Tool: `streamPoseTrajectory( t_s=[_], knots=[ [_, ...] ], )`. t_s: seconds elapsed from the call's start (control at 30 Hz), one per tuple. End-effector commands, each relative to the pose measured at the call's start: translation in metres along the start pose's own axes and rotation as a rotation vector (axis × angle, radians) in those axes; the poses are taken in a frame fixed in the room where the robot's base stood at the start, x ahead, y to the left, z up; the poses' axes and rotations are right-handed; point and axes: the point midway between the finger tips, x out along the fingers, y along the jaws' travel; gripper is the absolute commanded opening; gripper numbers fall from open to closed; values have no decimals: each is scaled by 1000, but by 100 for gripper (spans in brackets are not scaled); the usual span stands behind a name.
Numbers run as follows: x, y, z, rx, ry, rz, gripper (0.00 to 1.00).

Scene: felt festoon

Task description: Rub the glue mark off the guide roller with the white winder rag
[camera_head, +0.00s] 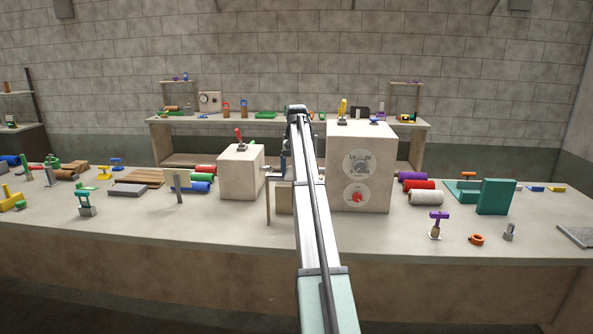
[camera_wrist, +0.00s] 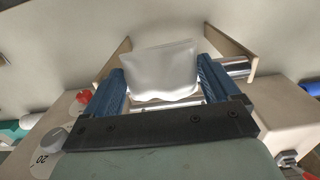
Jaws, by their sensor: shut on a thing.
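In the wrist view my gripper (camera_wrist: 163,66) is shut on the white winder rag (camera_wrist: 160,78), which bulges between its two blue fingers. The shiny metal guide roller (camera_wrist: 237,67) shows to the right of the rag, and a strip of bright metal shows just below the rag. The rag lies over or right at the roller; I cannot tell whether they touch. No glue mark is visible. In the head view my gripper (camera_head: 284,164) is mostly hidden by my arm, between the two machine boxes, with the roller's end (camera_head: 273,171) at its left.
A beige box (camera_head: 241,172) with a red lever stands close on the left. A taller box (camera_head: 360,165) with two dials stands close on the right. Coloured rolls lie beyond each box. A green block (camera_head: 496,197) stands at the right.

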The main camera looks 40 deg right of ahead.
Motion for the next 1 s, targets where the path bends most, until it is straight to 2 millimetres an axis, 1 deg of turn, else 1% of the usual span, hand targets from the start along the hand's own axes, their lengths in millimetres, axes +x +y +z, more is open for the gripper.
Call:
streamPoseTrajectory(
  t_s=[0.5, 0.83, 1.0],
  knots=[
    [2, 0, 0, 0, -3, 0, 61],
    [1, -12, 0, -1, -3, -1, 61],
    [1, -10, 0, -1, -2, -1, 61]
  ],
)
